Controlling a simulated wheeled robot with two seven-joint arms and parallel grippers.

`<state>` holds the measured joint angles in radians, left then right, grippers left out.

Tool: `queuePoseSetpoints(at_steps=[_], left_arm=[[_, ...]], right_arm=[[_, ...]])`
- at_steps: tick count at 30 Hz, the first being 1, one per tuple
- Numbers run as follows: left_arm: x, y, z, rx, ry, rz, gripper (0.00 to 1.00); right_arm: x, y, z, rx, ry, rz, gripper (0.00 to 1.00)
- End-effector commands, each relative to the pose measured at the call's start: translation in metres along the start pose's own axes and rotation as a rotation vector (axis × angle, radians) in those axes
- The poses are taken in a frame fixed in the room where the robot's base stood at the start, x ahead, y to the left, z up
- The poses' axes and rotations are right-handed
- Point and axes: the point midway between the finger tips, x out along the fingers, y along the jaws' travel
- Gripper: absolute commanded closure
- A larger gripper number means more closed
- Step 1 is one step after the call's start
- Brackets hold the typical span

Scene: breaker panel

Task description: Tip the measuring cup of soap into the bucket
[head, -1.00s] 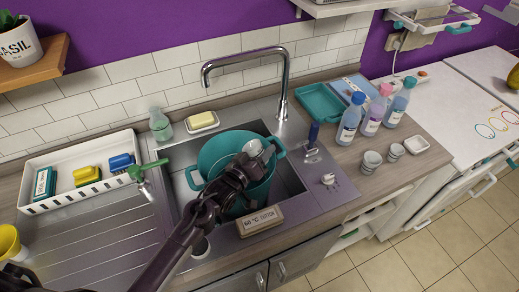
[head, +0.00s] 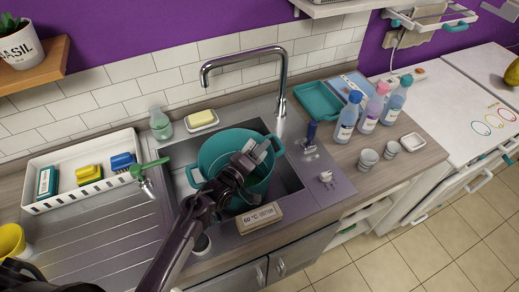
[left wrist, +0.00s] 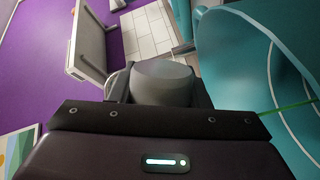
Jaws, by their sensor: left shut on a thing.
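The teal bucket (head: 215,150) stands in the sink and fills the right side of the left wrist view (left wrist: 235,50). My left gripper (head: 245,163) is over the bucket's right part, shut on the measuring cup (head: 257,150). The cup is small and greyish-white, and partly hidden by the fingers in the head view. In the left wrist view the cup (left wrist: 163,82) is grey between the fingers, beside the bucket wall. That view is rolled sideways, so the wrist is turned over. I cannot see whether any soap remains in the cup or has gone into the bucket. My right gripper is not in view.
The tall tap (head: 285,75) stands behind the bucket. A small label block (head: 259,218) stands at the sink's front edge. A white tray (head: 70,195) with sponges is on the left. Several bottles (head: 370,112) and small cups (head: 368,158) stand on the right counter.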

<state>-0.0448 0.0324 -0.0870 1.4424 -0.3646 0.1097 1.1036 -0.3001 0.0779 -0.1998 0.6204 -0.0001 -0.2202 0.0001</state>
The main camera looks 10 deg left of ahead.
Motion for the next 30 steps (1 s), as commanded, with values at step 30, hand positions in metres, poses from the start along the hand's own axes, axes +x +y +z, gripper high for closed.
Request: queuePoseSetpoints(at_steps=[30], left_arm=[[-0.0002,-0.0005,-0.0019,-0.053,0.001,0.007,0.80]], right_arm=[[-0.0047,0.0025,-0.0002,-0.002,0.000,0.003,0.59]])
